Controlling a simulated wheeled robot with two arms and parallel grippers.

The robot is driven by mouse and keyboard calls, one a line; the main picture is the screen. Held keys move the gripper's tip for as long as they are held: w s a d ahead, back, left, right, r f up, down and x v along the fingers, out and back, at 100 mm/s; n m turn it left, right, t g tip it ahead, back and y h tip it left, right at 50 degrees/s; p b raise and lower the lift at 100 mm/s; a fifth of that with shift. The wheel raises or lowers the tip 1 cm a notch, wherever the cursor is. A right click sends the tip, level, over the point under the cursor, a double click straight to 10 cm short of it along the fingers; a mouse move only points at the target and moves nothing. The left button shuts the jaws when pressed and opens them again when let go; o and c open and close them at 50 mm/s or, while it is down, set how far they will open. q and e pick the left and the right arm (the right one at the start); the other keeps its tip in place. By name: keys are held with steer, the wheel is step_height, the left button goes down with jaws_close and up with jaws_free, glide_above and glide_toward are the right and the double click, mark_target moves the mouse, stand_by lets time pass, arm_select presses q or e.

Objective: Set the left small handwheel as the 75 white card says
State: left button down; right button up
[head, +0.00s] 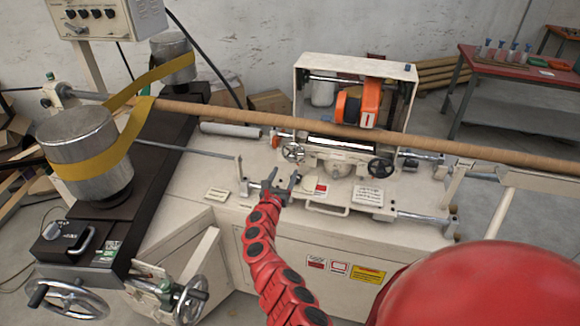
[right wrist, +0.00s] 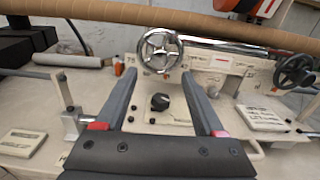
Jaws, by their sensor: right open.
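The left small handwheel (head: 293,152) is a silver spoked wheel on the front of the machine's carriage. In the right wrist view the handwheel (right wrist: 160,50) shows large, with small markings around it that I cannot read surely. My right gripper (head: 282,180) is open and empty, in front of and below the wheel, apart from it. In the right wrist view the gripper's fingers (right wrist: 159,78) stand on either side of a black knob (right wrist: 160,102), with the wheel beyond their tips. I cannot tell which white card is the 75 one. My left gripper is not in view.
A black handwheel (head: 380,168) sits to the right on the carriage. A long brown tube (head: 440,147) runs across above the wheels. White cards (head: 216,194) with small print lie on the cream bed, another (head: 369,196) at right. A metal post (right wrist: 70,118) stands left of the gripper.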

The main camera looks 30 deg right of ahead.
mark_target(291, 160)
steer(key=b+x, duration=0.4)
steer(key=x, duration=0.2)
steer(key=shift+w+d+f, duration=0.1)
steer(key=shift+f, duration=0.05)
steer(key=shift+w+d, duration=0.4)
steer(key=shift+d, duration=0.05)
steer(key=shift+r, duration=0.25)
jaws_close()
